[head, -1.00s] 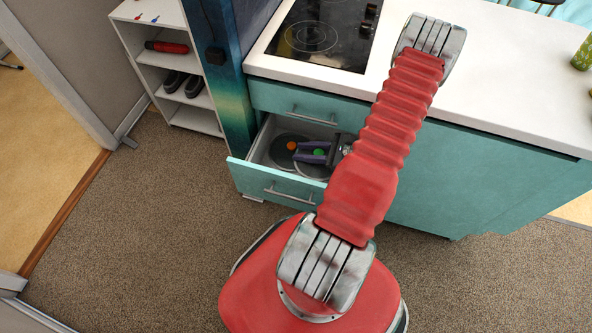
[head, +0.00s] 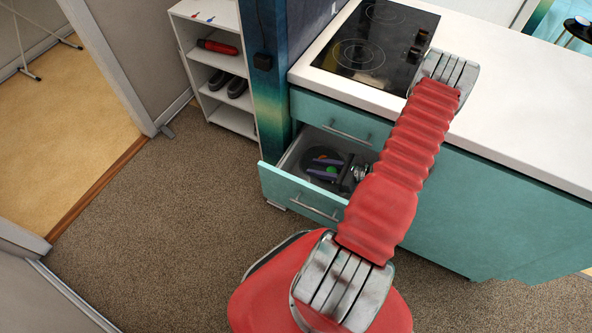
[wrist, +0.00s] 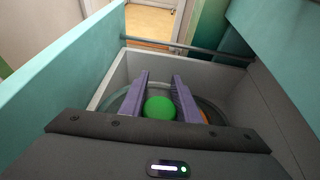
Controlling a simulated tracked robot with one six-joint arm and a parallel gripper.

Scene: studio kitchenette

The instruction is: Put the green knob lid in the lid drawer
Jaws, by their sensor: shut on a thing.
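The green knob lid (wrist: 159,107) is inside the open lid drawer (wrist: 105,92). In the wrist view its round green knob sits between the two purple fingers of my gripper (wrist: 160,76), which are shut on it. My gripper's front bar hides the near part of the lid. In the head view the green knob (head: 332,170) shows between the fingers, low inside the drawer (head: 288,158). Whether the lid touches the drawer floor I cannot tell.
An orange knob (wrist: 205,117) of another lid shows in the drawer beside the right finger. The teal counter (head: 480,190) with a black hob (head: 375,45) stands above the drawer. A white shelf (head: 218,62) stands to the left. Carpet (head: 160,230) lies clear at the left.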

